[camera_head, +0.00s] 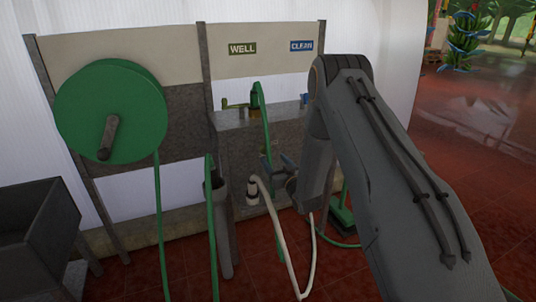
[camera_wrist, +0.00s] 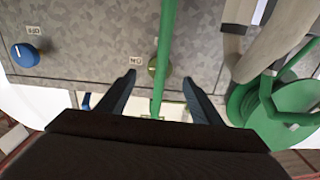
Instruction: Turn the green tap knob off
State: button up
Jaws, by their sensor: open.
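The green tap knob (camera_wrist: 153,66) shows on a grey metal panel in the wrist view, partly hidden behind a green hose (camera_wrist: 166,35). An ON label (camera_wrist: 135,61), upside down in this view, is beside the knob. My gripper (camera_wrist: 159,76) is open and empty, its fingertips on either side of the hose and just short of the knob; I cannot tell if they touch the hose. In the head view, my gripper (camera_head: 277,160) is low in front of the grey trough (camera_head: 232,140), below the green WELL sign (camera_head: 242,48).
A blue knob (camera_wrist: 25,55) with an OFF label is at the left of the wrist view. A green hose reel (camera_wrist: 283,110) and pale pipes (camera_wrist: 280,45) are at the right. In the head view, a large green reel (camera_head: 110,90) and a dark basin (camera_head: 40,220) stand left.

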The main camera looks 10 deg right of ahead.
aim_at(267, 150)
jog(key=w, duration=0.2)
jog(key=w+a, duration=0.1)
jog(key=w, duration=0.4)
jog(key=shift+a, duration=0.15)
jog(key=c, duration=1.1)
